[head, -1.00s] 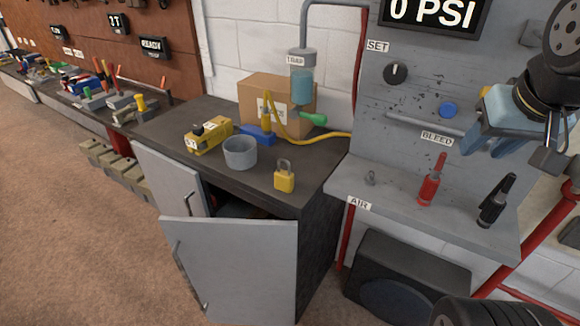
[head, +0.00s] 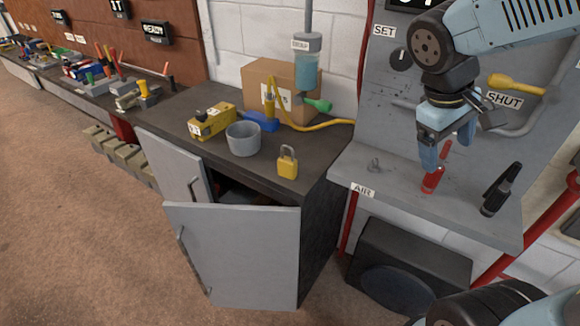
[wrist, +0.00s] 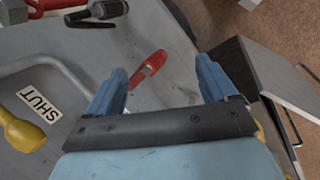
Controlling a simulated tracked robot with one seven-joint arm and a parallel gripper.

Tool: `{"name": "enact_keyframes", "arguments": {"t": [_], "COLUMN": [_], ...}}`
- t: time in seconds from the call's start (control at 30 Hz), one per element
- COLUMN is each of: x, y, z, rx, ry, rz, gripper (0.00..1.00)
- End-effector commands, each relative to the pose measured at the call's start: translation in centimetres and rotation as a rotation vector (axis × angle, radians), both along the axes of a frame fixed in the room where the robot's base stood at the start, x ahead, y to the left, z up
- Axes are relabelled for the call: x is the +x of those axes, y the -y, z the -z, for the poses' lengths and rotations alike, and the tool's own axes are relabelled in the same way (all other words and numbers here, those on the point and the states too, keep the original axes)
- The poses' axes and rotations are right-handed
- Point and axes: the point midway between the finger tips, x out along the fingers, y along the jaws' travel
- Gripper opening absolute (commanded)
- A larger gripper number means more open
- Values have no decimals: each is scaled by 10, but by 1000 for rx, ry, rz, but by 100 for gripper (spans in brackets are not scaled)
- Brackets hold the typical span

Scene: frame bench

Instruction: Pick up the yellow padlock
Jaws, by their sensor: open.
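The yellow padlock (head: 287,163) stands upright near the front right corner of the dark cabinet top (head: 310,178), its grey shackle on top. It is not identifiable in the wrist view. My gripper (head: 434,165) is well to the right of the padlock, over the grey shelf and in front of the grey panel, pointing down. In the wrist view my gripper (wrist: 168,82) has its two blue fingers spread apart with nothing held between them. A red-handled tool (wrist: 150,69) shows beyond the fingers there.
A grey cup (head: 243,139), a yellow box-like device (head: 212,121) and a cardboard box (head: 257,83) share the cabinet top, with a yellow hose (head: 315,136) behind. The cabinet doors (head: 235,245) hang open. A black tool (head: 500,190) is on the grey shelf (head: 440,210).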

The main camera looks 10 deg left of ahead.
Motion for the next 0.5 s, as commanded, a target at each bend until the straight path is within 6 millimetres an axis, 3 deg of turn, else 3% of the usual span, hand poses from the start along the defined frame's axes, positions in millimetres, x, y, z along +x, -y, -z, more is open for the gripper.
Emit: {"name": "enact_keyframes", "arguments": {"t": [0.27,0.5], "x": [30,54], "y": [-38,-84], "z": [30,54], "rx": [-313,-596], "ry": [-162,-242], "rz": [-303,-566], "gripper": [85,85]}}
